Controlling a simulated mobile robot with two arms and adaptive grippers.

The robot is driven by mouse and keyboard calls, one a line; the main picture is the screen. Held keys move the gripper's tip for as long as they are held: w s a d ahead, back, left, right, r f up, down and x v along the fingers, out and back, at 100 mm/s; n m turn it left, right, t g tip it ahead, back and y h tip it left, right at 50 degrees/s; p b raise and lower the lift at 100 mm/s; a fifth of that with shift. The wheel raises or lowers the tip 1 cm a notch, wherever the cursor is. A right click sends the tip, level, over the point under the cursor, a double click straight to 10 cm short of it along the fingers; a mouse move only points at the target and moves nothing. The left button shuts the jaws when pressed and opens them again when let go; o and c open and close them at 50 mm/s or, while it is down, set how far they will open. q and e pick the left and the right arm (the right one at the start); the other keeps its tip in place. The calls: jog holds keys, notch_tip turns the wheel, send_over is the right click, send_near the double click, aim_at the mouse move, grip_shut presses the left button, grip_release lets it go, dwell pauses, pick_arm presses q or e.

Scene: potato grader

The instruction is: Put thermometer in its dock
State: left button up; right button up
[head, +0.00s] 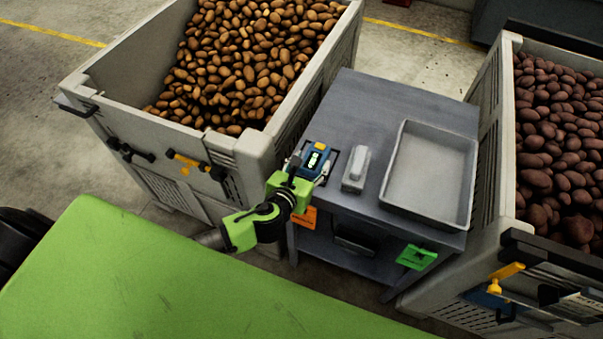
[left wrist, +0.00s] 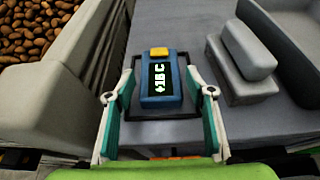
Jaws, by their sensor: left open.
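The thermometer (head: 316,159) is a blue handheld unit with a yellow button and a lit display reading about +16 C. In the left wrist view the thermometer (left wrist: 160,80) lies over a dark-framed rectangle on the grey table, which may be its dock (left wrist: 126,112). My left gripper (head: 297,160) is at the table's near left corner. In the left wrist view its open fingers (left wrist: 158,105) stand on either side of the thermometer's near end, with gaps visible. Whether the thermometer is fully seated in the frame I cannot tell. My right gripper is not in view.
A grey block-shaped object (head: 356,170) stands just right of the thermometer. An empty grey tray (head: 471,180) fills the table's right side. Potato crates stand left (head: 263,150) and right (head: 505,130) of the table.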

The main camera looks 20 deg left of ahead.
pick_arm(q)
jog(key=v, duration=0.7)
jog(key=shift+s+r, duration=0.1)
